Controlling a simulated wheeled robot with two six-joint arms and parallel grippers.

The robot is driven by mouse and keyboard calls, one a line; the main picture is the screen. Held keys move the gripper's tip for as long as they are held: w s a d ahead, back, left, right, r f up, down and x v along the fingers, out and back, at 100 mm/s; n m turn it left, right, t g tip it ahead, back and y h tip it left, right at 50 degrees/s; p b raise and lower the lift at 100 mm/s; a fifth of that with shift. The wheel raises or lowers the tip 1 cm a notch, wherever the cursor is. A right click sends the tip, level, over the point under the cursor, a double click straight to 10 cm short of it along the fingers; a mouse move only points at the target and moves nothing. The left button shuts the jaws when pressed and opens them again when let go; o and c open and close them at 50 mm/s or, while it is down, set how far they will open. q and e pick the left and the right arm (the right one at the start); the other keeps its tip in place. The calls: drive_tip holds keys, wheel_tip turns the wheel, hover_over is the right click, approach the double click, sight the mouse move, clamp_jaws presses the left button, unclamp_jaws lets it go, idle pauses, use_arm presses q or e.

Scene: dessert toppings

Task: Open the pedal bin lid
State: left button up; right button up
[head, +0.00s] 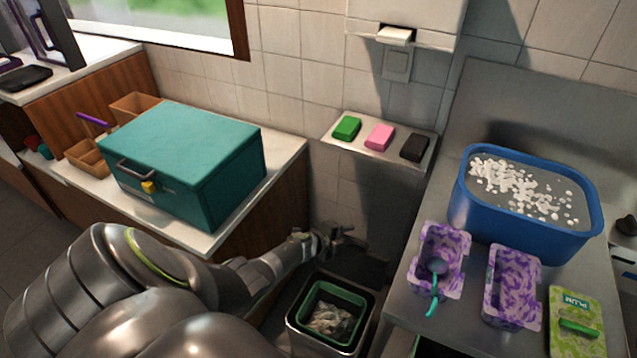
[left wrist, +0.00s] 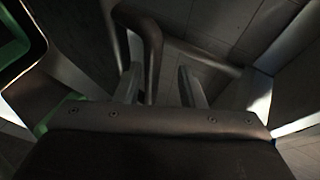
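The pedal bin (head: 293,325) stands on the floor between the counters. Its top is uncovered, showing a green inner bucket (head: 361,309) with crumpled rubbish inside. A dark panel (head: 365,266) stands up behind the opening and looks like the raised lid. My left gripper (head: 333,241) is above the back of the bin, by the panel's upper edge. In the left wrist view its two fingers (left wrist: 163,88) are apart, with a dark bent bar (left wrist: 153,50) showing between and beyond them. I cannot tell whether they touch it. My right gripper is not in view.
A teal box (head: 190,150) stands on the left counter. The right counter holds a blue tub (head: 520,242), two purple patterned moulds (head: 440,245) (head: 512,285) and a green packet (head: 575,330). A shelf (head: 425,167) with coloured blocks hangs behind. The gap around the bin is narrow.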

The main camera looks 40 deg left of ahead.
use_arm(q)
drive_tip(key=p+v, duration=0.6)
drive_tip(key=v, duration=0.8)
drive_tip(key=shift+r, duration=0.25)
drive_tip(key=shift+s+f, duration=0.1)
drive_tip(key=shift+s, duration=0.05)
